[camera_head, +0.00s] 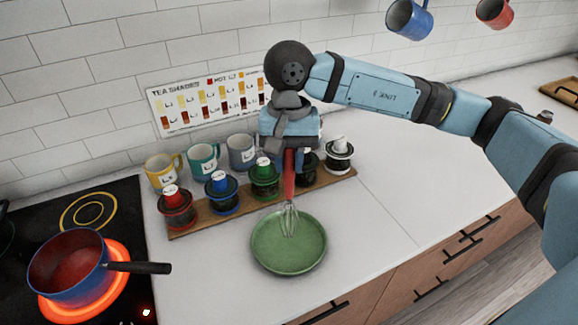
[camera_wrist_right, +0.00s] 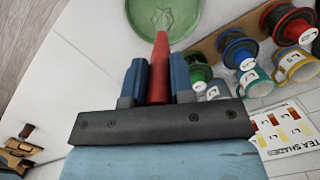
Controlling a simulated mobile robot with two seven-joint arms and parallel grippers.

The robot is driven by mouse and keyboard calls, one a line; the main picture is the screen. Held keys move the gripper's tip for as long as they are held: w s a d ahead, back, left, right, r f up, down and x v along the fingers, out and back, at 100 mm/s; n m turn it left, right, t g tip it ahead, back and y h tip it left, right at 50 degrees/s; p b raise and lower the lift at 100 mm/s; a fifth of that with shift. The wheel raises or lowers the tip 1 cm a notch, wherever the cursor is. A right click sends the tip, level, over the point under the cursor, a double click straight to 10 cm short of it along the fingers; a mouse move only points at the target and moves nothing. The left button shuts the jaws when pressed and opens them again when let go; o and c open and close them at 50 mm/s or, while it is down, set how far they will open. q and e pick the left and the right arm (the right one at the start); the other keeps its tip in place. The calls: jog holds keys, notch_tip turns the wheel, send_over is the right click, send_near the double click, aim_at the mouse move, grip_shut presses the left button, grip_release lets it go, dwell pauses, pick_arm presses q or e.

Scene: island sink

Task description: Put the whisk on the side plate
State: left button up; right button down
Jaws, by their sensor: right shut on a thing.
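The whisk (camera_head: 289,181) has a red handle and thin wire loops. It hangs wires-down, close to upright, and its loops overlap the far part of the green side plate (camera_head: 290,257) in the head view. Whether the wires touch the plate I cannot tell. My right gripper (camera_head: 289,150) is shut on the red handle. In the right wrist view the gripper's two blue fingers (camera_wrist_right: 158,78) hold the whisk handle (camera_wrist_right: 160,62) between them, and the plate (camera_wrist_right: 136,14) lies beyond. My left gripper is not in view.
The counter (camera_head: 375,235) right of the plate is clear. Mugs (camera_head: 408,19) hang above.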

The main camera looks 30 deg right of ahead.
aim_at(289, 198)
notch_tip(289, 198, down, 2)
jog(key=shift+f, duration=0.15)
jog(key=shift+f, duration=0.1)
jog(key=shift+f, duration=0.2)
jog(key=c, duration=1)
grip_release()
jog(key=shift+r, duration=0.1)
jog(key=shift+r, duration=0.1)
